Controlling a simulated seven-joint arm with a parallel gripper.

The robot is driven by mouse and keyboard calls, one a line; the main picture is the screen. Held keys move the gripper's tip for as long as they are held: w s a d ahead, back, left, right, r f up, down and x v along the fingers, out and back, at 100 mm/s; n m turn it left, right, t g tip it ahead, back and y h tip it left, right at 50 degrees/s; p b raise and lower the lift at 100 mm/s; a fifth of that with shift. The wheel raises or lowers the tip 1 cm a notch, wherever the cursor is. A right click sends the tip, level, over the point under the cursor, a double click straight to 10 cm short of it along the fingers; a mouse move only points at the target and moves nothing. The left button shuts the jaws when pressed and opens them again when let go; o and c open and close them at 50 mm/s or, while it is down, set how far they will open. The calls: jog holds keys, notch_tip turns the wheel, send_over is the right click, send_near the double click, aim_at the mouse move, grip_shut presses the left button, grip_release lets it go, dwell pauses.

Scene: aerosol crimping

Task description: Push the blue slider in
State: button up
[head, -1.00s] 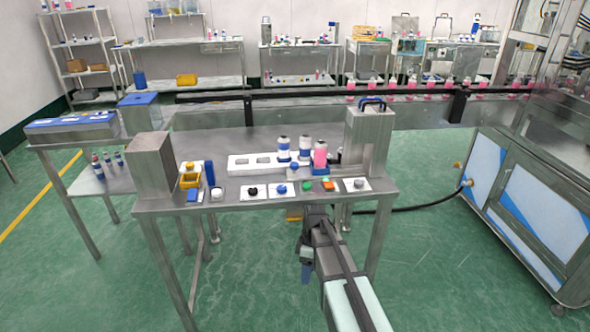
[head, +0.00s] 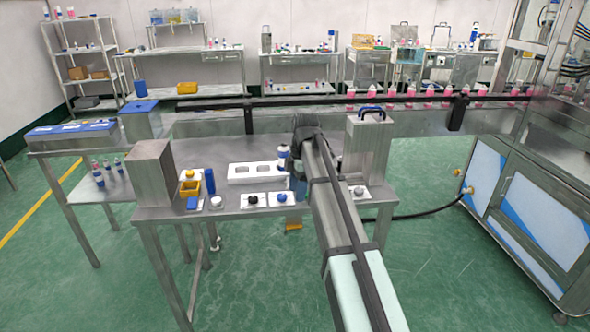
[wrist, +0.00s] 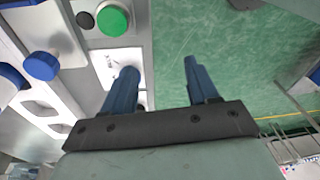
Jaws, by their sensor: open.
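A blue round knob (wrist: 42,65) stands on a pale block at the left of the wrist view. I take it for the blue slider, though how far in it sits I cannot tell. In the head view, the gripper (head: 298,186) is mostly hidden at the table's front edge.
A white rack (head: 250,174) and a bottle (head: 283,157) stand behind. A blue knob on a white panel (head: 281,197) is left of my arm. A metal box (head: 366,140) stands to the right.

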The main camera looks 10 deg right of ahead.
jog(key=w+d+r+m+t+h, duration=0.1)
jog(key=w+r+m, duration=0.1)
jog(key=w+r, duration=1.1)
notch_tip(320, 180, down, 14)
jog(key=shift+w+f, duration=0.1)
grip_shut()
dwell(0.3)
